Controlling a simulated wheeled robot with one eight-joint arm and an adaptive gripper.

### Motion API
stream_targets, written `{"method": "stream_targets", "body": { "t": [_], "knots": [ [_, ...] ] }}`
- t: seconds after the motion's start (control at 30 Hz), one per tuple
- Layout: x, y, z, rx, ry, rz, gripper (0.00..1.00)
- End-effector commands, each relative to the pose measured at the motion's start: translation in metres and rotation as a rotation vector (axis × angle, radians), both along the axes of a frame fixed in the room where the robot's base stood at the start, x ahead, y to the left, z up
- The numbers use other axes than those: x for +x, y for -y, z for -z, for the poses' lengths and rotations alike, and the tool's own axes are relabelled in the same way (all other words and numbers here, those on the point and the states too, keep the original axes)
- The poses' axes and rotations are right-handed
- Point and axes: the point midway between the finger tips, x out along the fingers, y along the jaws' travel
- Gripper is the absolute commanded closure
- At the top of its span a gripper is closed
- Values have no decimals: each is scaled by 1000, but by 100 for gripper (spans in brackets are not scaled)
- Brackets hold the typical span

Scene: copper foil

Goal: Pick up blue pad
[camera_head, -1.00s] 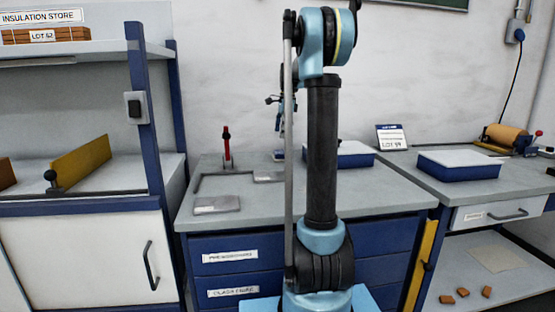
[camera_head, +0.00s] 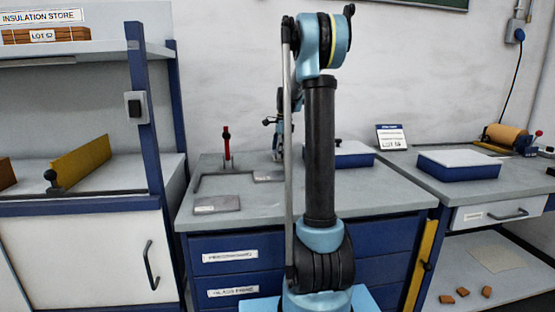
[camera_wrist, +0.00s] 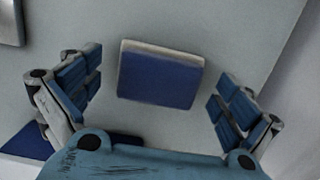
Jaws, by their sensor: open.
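The blue pad (camera_wrist: 159,78) is a small rectangular block with a blue face and a pale, brownish edge along its top side. It lies on the grey bench top, slightly tilted in the wrist view. My gripper (camera_wrist: 158,87) is open, with one finger left of the pad and the other right of it. In the head view my gripper (camera_head: 279,153) is low over the back of the bench, partly hidden by my arm. I cannot make out the pad there.
A blue box with a pale top (camera_head: 352,158) stands right of my gripper, partly behind my arm. A red upright tool (camera_head: 227,145) and flat grey plates (camera_head: 217,203) are to the left. The bench's front left area (camera_head: 255,212) is mostly clear.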

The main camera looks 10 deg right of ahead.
Motion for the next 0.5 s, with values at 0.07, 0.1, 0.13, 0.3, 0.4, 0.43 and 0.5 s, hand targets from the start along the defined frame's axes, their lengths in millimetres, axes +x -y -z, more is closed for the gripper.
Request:
{"method": "stream_targets", "body": {
  "t": [0.07, 0.1, 0.13, 0.3, 0.4, 0.43, 0.5],
  "knots": [
    [0, 0, 0, 0, 0, 0, 2],
    [0, 0, 0, 0, 0, 0, 2],
    [0, 0, 0, 0, 0, 0, 8],
    [0, 0, 0, 0, 0, -1, 47],
    [0, 0, 0, 0, 0, -1, 51],
    [0, -1, 0, 0, 0, -1, 51],
    [0, -1, 0, 0, 0, -1, 51]
  ]
}}
